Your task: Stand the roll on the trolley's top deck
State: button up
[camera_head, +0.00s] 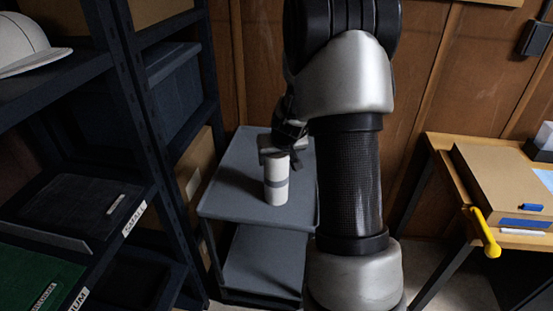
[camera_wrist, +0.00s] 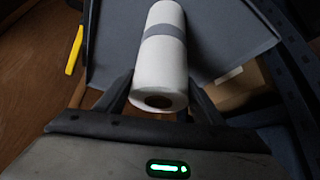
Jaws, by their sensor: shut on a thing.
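The roll (camera_head: 276,184) is white with a grey band around its middle. In the head view it is upright over the top deck of the grey trolley (camera_head: 232,203), its lower end at or just above the deck; I cannot tell if it touches. My gripper (camera_head: 277,155) is at the roll's upper end, partly hidden by my arm. In the wrist view my gripper (camera_wrist: 158,92) has its fingers on either side of the roll (camera_wrist: 160,65), shut on it near the end with the brown core hole. The trolley's deck (camera_wrist: 222,32) lies beyond the roll.
A dark shelf rack (camera_head: 140,120) with boxes, a white cap (camera_head: 22,45) and labelled shelves stands close on the left. A wooden table (camera_head: 500,237) with a cardboard box (camera_head: 505,180) and a yellow-handled thing (camera_head: 484,232) stands on the right. The deck around the roll looks clear.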

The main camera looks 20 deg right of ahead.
jog(key=shift+f, duration=0.1)
jog(key=o, duration=1.7)
jog(key=shift+o, duration=0.2)
